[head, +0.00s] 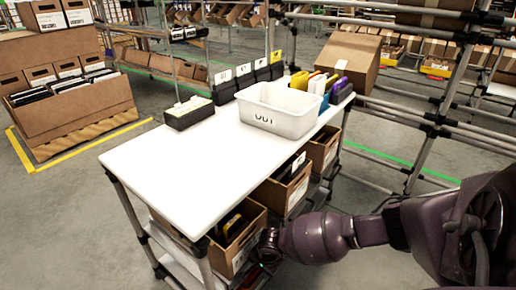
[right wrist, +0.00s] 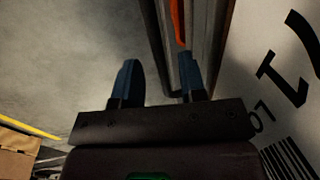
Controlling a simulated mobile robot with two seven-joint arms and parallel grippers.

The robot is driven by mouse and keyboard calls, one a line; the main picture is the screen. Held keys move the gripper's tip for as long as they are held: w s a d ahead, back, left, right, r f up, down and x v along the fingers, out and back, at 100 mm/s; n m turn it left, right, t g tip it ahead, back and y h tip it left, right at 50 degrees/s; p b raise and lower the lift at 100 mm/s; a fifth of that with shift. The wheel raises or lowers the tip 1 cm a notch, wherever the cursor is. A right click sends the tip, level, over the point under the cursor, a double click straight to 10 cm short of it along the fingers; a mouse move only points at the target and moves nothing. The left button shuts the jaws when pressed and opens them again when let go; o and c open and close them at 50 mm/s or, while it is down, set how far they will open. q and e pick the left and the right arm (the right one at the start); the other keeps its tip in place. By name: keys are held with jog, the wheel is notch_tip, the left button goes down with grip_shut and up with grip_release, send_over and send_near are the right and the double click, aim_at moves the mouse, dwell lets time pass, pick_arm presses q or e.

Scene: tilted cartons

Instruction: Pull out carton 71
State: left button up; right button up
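Open brown cartons stand on the shelf under the white table: a near one (head: 238,235), a middle one (head: 285,188) and a far one (head: 322,150). My right gripper (head: 266,250) is low beside the near carton's label side. In the right wrist view, its two blue fingers (right wrist: 157,82) are apart, with a carton's edge (right wrist: 160,45) close to the right finger. I cannot tell whether that edge lies between the fingers. A white label (right wrist: 278,80) with large black characters and a barcode fills the right side; the number is only partly readable. My left gripper is not in view.
The white table (head: 175,160) carries a white bin (head: 280,112), a dark box (head: 188,113) and coloured binders (head: 318,82). Pipe racking (head: 430,130) stands at the right. Grey floor (head: 90,215) is clear at the left.

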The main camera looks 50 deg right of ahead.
jog(key=shift+w+f, duration=0.1)
jog(key=shift+f, duration=0.3)
grip_shut()
jog(key=shift+r, duration=0.1)
